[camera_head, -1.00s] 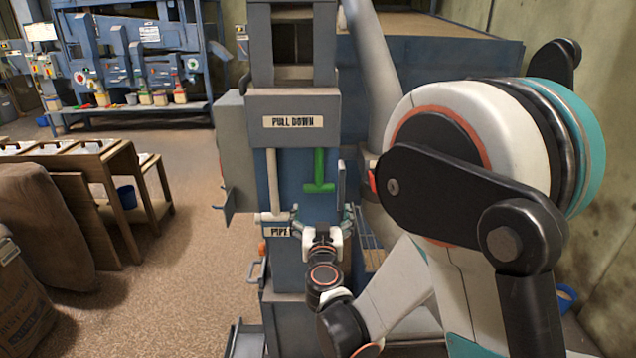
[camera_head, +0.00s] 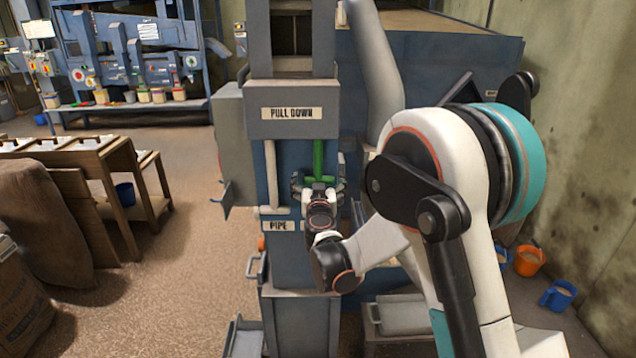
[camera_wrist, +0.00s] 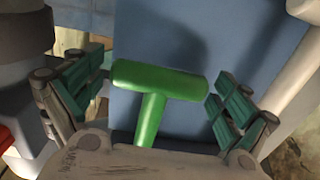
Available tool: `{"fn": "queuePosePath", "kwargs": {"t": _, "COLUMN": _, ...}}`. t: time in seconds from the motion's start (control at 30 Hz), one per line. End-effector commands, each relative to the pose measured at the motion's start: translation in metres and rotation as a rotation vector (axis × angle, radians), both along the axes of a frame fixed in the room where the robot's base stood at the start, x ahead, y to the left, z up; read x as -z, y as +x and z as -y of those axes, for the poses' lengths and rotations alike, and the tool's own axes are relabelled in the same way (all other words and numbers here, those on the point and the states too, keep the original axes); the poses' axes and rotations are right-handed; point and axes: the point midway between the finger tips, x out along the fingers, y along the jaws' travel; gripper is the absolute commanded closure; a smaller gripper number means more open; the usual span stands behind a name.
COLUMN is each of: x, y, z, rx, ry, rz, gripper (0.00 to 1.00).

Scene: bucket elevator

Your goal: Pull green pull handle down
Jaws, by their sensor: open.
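The green pull handle (camera_head: 319,160) hangs on the blue front of the elevator column, under the grey box with the "PULL DOWN" sign (camera_head: 291,113). In the head view my gripper hides its lower part. In the wrist view the T-shaped green pull handle (camera_wrist: 157,82) shows its crossbar and stem between the two fingers. My gripper (camera_head: 318,184) is in front of the handle's lower end. In the wrist view my gripper (camera_wrist: 160,95) is open, with a teal-padded finger on each side of the crossbar. A gap shows at the right finger; the left finger is close to the crossbar's end.
A white pipe handle (camera_head: 271,175) hangs left of the green one, above the "PIPE" label (camera_head: 280,226). A grey side box (camera_head: 229,140) juts out at the column's left. A large grey pipe (camera_head: 375,70) runs down on the right.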

Motion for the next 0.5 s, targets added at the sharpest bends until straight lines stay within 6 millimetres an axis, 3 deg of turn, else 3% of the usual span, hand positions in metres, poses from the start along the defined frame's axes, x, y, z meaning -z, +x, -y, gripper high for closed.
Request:
{"fn": "queuePosePath", "kwargs": {"t": 0.33, "x": -0.0002, "y": 0.0033, "z": 0.0001, "rx": 0.0, "ry": 0.0, "rz": 0.0, "gripper": 0.07}}
{"fn": "queuePosePath", "kwargs": {"t": 0.5, "x": -0.0001, "y": 0.0031, "z": 0.0, "rx": 0.0, "ry": 0.0, "rz": 0.0, "gripper": 0.45}}
